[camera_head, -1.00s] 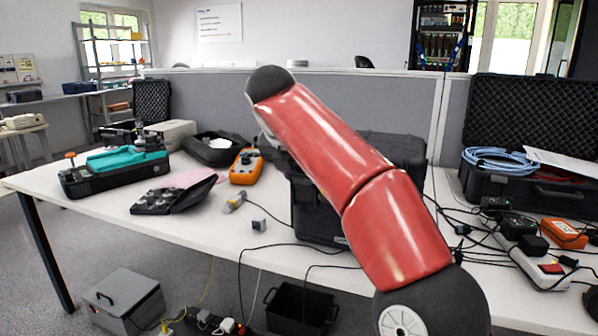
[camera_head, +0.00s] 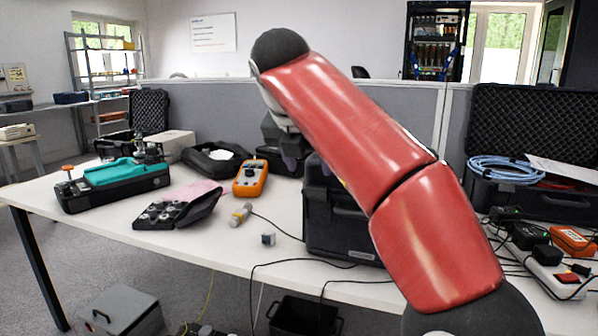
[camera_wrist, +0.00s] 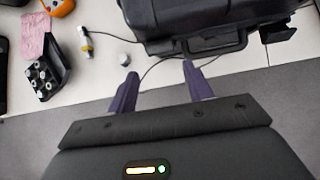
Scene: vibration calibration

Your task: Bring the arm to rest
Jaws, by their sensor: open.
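My red arm crosses the middle of the head view, above the white table (camera_head: 110,232). My gripper (camera_wrist: 160,70) shows in the wrist view with its two dark purple fingers spread apart and nothing between them. In that view the fingers overlap the table's front edge, with a black case (camera_wrist: 215,22) just beyond them. In the head view the gripper is mostly hidden behind my arm, with a purple part showing left of the black case.
A teal-topped black device (camera_head: 115,178), a black sensor case (camera_head: 175,212), an orange meter (camera_head: 250,178) and a small probe (camera_head: 240,214) lie on the left. Blue cable (camera_head: 505,168), adapters and a power strip crowd the right. Loose cables cross the table's front.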

